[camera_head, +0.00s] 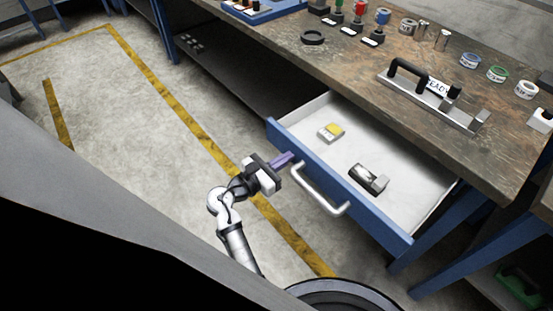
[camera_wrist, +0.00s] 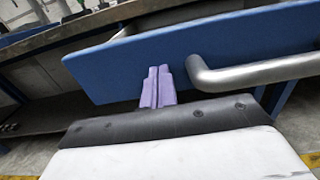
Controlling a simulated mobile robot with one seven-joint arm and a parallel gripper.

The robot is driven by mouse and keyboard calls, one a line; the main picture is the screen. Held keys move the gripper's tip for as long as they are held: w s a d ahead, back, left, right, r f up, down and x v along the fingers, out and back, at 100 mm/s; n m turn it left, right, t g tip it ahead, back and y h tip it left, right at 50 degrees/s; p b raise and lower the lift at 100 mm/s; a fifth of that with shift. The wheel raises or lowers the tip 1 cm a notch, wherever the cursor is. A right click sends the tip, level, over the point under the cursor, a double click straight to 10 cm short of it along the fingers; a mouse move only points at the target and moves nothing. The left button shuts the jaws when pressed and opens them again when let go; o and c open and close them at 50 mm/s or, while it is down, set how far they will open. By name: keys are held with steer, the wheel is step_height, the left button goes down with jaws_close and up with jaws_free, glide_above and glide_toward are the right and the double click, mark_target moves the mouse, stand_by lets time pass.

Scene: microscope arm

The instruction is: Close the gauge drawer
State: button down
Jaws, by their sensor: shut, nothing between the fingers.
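The gauge drawer is pulled out from under the workbench; its blue front (camera_head: 335,182) faces my arm and its white inside (camera_head: 400,165) shows. A silver bar handle (camera_head: 318,190) is fixed to the front. A small yellow and white item (camera_head: 331,132) and a dark and silver gauge-like item (camera_head: 368,179) lie inside. My gripper (camera_head: 284,160), with purple fingers, is shut and empty, at the left part of the drawer front beside the handle. In the wrist view the fingertips (camera_wrist: 158,72) overlap the blue front (camera_wrist: 190,50), left of the handle (camera_wrist: 255,72); I cannot tell whether they touch it.
The worn workbench top (camera_head: 355,65) above holds a black-handled fixture (camera_head: 430,95), several tape rolls and small tools. Blue bench legs stand at the right. The concrete floor (camera_head: 130,130) with yellow lines is open on the left.

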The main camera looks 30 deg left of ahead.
steer(key=shift+w, duration=0.15)
steer(key=p, duration=0.3)
glide_toward(347, 124)
steer(key=w+d+r, duration=0.1)
steer(key=w, duration=0.2)
steer(key=w+d+r, duration=0.1)
steer(key=w, duration=0.2)
steer(key=w+d+r, duration=0.1)
steer(key=w, duration=0.2)
steer(key=shift+w+d, duration=0.15)
steer(key=shift+w, duration=0.1)
steer(key=shift+w+d+r, duration=0.1)
steer(key=shift+w+r, duration=0.15)
steer(key=shift+s, duration=0.1)
